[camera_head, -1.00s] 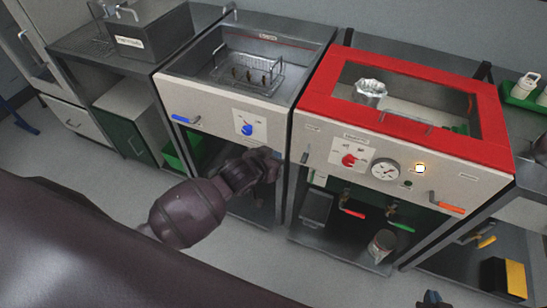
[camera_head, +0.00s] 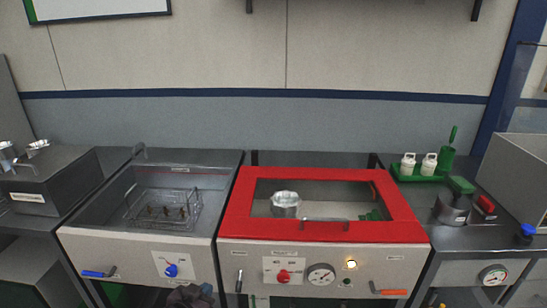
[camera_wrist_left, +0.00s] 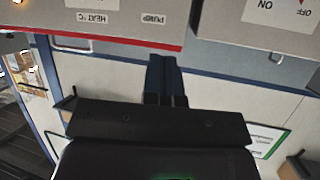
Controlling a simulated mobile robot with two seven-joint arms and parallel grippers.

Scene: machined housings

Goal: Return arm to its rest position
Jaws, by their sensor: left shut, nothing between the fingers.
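A dark part of my left arm and gripper (camera_head: 190,297) shows at the bottom edge of the head view, in front of the left machine and below its blue knob. In the left wrist view, the two dark fingers of the left gripper (camera_wrist_left: 165,75) lie together, shut and empty. They point toward the lower edge of a machine front and hold nothing. My right gripper is not in view.
A machine with a red-framed glass lid (camera_head: 400,225) stands right of an open tank with a wire basket (camera_head: 165,207). A grey box (camera_head: 45,185) is at the left. A green tray (camera_head: 418,177) with white bottles is at the right.

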